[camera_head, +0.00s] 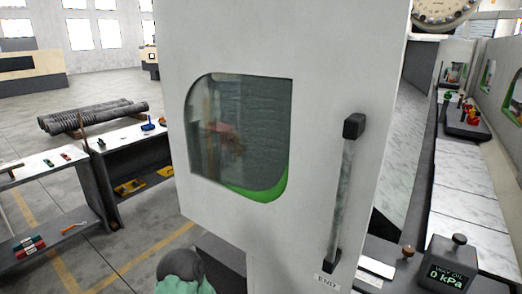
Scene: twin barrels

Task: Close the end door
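The end door (240,50) is a large white panel filling the middle of the head view. It has a rounded window (250,130) with a green lower edge. A long grey bar handle (343,190) with black end mounts runs down its right side, above a small "END" label (326,281). The door stands at an angle to me, and machine surfaces show beyond its right edge. How far it stands from its frame cannot be told. Neither gripper's fingers are in view. A dark rounded part with green below shows at the bottom edge, apart from the handle.
At left are a workbench (125,135) with tools and a stack of dark rods (92,117). Grey floor with yellow lines is open at lower left.

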